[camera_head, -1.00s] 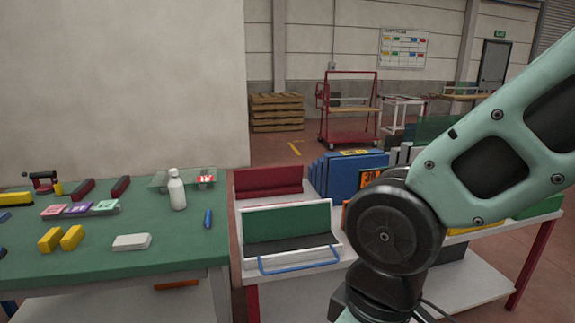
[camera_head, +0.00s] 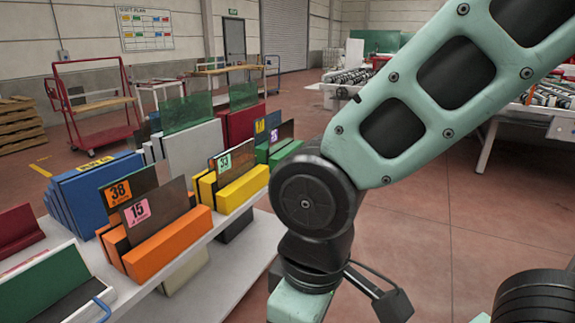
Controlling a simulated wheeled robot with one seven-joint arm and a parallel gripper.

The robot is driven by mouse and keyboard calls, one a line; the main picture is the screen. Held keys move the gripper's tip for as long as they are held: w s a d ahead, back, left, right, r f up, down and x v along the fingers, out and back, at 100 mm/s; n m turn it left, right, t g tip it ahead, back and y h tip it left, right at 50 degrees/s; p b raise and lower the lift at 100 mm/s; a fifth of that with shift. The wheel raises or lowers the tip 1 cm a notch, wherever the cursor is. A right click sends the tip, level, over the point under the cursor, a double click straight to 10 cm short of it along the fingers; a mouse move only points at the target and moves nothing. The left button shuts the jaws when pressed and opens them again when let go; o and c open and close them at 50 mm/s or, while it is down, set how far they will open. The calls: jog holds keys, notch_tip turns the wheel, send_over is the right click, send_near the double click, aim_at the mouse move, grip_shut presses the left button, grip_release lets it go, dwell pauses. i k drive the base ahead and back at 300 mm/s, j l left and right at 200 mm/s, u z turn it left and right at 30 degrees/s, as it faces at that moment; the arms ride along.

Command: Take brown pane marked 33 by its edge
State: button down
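The brown pane marked 33 (camera_head: 243,156) stands upright in a yellow slotted block (camera_head: 243,188) on the white table, in the middle left of the head view. Its green label with 33 is at its upper left, and its lower part is hidden by the yellow block. My arm crosses the right half of the picture, to the right of the pane and apart from it. My gripper is not in view, so its opening and anything in it are hidden.
Brown panes marked 38 (camera_head: 135,184) and 15 (camera_head: 158,208) stand in orange blocks (camera_head: 169,244) nearer on the same table. A blue block (camera_head: 84,192), tall green glass panes (camera_head: 187,113) and a green block (camera_head: 284,152) stand around. The floor right of the table is clear.

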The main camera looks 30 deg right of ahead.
aim_at(231, 165)
jog(key=z, duration=0.15)
jog(key=i+l+u, duration=0.4)
jog(key=i+l, duration=0.4)
jog(key=i, duration=0.3)
jog(key=i+l+u, duration=0.35)
jog(key=i+l, duration=0.65)
jog(key=l, duration=0.15)
